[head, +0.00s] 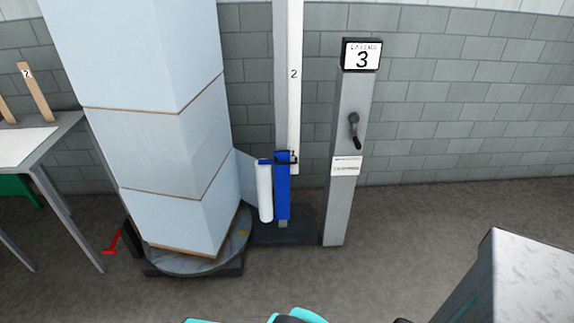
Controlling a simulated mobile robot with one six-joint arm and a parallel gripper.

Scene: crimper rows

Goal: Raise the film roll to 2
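The film roll (265,192) is a white upright cylinder on a blue carriage (282,187), low on a white mast (287,110). The mark "2" (293,74) is on the mast, well above the carriage. A pale sheet of film (246,178) runs between the roll and the tall stack of boxes (160,140). A grey post (347,200) right of the mast carries a dark crank handle (354,131) and a sign (362,55) reading "LAYERS 3". Teal parts of my arm show at the bottom edge. My gripper's fingertips are not in view.
The stack stands on a round grey turntable (195,262). A red lever (112,241) is at its left. A table (60,130) with wooden pieces, one marked 2, is at far left. A grey box (510,280) is at lower right. Floor right of the post is clear.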

